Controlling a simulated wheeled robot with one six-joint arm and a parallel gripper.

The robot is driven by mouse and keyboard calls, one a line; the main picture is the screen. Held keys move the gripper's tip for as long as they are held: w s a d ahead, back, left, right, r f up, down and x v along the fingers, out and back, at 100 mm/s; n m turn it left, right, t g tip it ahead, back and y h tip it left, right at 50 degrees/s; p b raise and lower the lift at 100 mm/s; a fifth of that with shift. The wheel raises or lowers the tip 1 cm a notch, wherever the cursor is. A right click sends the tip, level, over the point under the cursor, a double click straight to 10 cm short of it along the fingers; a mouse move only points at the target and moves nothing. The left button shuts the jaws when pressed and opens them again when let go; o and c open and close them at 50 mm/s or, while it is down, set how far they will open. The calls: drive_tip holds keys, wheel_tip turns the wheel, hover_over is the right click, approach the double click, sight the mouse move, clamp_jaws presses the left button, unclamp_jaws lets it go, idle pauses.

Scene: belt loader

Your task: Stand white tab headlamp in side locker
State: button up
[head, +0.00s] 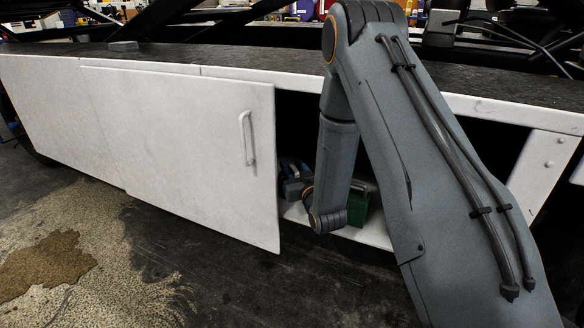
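The side locker (297,110) is a low white compartment with a dark inside, open to the right of its white door panel (180,150). My arm reaches down in front of the opening. The end of my arm, with my gripper (293,188), is at the door's right edge, low in the opening. The fingers are hidden or too small to make out, so I cannot tell whether they hold anything. A small blue patch shows beside it, and I cannot tell what it belongs to. I cannot make out a headlamp with a white tab.
A green box (358,208) stands on the locker floor (365,236), partly behind my arm. The door has a vertical handle (247,138) near its right edge. A dark deck (230,55) runs above. The concrete floor in front has a brown stain (45,270).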

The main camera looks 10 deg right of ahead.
drive_tip(key=s+d+p, duration=0.2)
drive_tip(key=s+p, duration=0.1)
drive_tip(key=s, duration=0.8)
drive_tip(key=shift+s+p, duration=0.3)
